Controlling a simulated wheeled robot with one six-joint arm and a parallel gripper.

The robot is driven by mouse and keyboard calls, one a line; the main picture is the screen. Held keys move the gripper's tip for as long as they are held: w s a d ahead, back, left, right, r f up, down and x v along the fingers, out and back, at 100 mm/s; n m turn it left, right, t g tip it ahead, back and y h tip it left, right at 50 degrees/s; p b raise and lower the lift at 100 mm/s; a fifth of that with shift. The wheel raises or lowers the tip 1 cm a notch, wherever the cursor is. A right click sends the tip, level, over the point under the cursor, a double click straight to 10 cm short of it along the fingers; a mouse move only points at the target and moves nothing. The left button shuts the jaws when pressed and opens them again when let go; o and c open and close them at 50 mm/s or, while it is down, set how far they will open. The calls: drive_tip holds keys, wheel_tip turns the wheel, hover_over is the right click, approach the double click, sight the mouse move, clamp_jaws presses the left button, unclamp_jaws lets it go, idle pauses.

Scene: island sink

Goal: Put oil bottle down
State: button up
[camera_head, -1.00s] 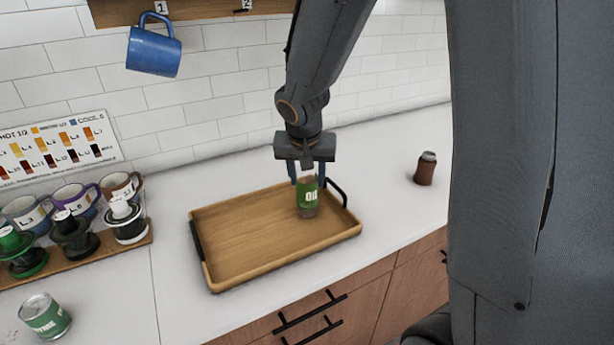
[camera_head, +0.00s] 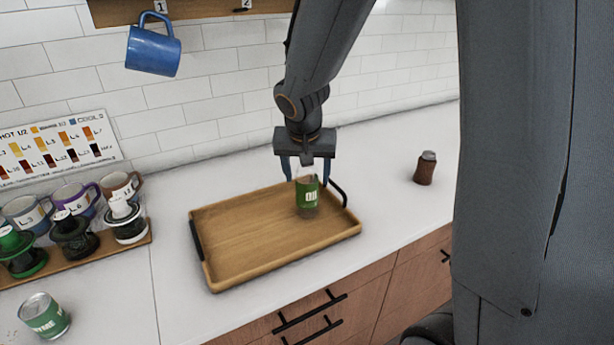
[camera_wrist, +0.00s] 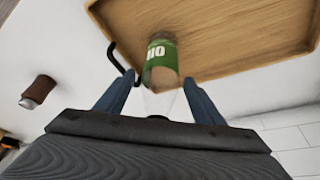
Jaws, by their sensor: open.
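The oil bottle (camera_head: 307,195), clear with a green label, stands upright on the right part of the wooden tray (camera_head: 240,235). My gripper (camera_head: 306,178) is open, with its blue fingers spread to either side of the bottle's upper part and apart from it. In the wrist view the bottle (camera_wrist: 161,62) shows between the two fingers (camera_wrist: 160,92), with a gap on each side. Its top end is close to the gripper's palm.
A brown shaker (camera_head: 425,168) stands on the counter to the right. Mugs and drippers on a wooden stand (camera_head: 90,262) and a green-labelled can (camera_head: 44,316) are at left. A blue mug (camera_head: 153,50) hangs above. The counter around the tray is mostly clear.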

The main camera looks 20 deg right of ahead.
drive_tip(key=b+v, duration=0.2)
drive_tip(key=v, duration=0.9)
drive_tip(key=s+f+n+g, duration=0.1)
drive_tip(key=s+f, duration=0.3)
drive_tip(key=f, duration=0.1)
drive_tip(key=s+d+f+n+g+y, duration=0.1)
drive_tip(key=s+f+n, duration=0.1)
drive_tip(key=s+f, duration=0.2)
drive_tip(key=s+f+n, duration=0.1)
drive_tip(key=s+f, duration=0.4)
drive_tip(key=f, duration=0.1)
drive_tip(key=shift+d+n+g+y, duration=0.3)
drive_tip(key=shift+d+g+y, duration=0.05)
drive_tip(key=shift+g+y, duration=0.05)
